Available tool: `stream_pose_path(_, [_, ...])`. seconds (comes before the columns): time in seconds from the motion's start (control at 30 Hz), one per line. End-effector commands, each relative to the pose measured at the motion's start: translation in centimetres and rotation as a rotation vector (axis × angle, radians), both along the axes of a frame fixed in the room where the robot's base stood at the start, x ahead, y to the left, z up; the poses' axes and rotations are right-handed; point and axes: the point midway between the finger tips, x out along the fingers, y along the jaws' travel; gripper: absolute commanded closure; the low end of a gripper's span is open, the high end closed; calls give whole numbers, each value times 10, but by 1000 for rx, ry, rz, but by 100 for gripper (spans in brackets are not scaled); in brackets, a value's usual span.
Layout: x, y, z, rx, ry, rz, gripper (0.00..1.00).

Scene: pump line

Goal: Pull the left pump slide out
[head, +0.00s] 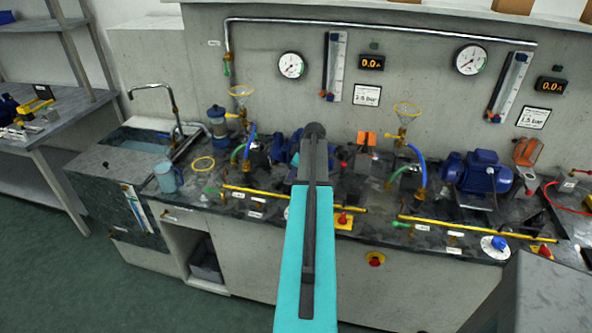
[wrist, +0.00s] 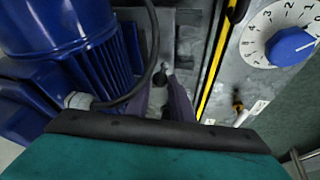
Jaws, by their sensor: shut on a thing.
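The left pump's blue motor (head: 288,148) shows partly behind my arm in the head view. In the wrist view a large blue ribbed motor (wrist: 70,45) fills the left side. My gripper (wrist: 162,84) reaches down beside it, its two grey fingers close together on a small dark knob (wrist: 160,78). The knob appears to belong to the pump slide, whose plate (wrist: 185,45) shows grey beyond the fingers. In the head view my arm hides the gripper and most of the slide. How far the slide stands out cannot be told.
A yellow rail (wrist: 216,62) and a white dial with a blue knob (wrist: 290,45) lie right of the fingers. The right pump motor (head: 477,172) stands further along the bench. A black cable (wrist: 150,50) loops near the fingers.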

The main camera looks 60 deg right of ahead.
Motion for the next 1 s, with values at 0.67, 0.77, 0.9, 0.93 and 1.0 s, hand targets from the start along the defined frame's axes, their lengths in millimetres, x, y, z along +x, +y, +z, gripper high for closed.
stream_pose_path(0.67, [-20,56,0,-1,2,-2,100])
stream_pose_path(0.77, [-20,58,0,0,3,-1,100])
stream_pose_path(0.9, [-20,59,0,2,4,-1,100])
stream_pose_path(0.93, [-20,59,-1,2,4,0,100])
stream_pose_path(1.0, [-20,60,-1,4,5,1,100])
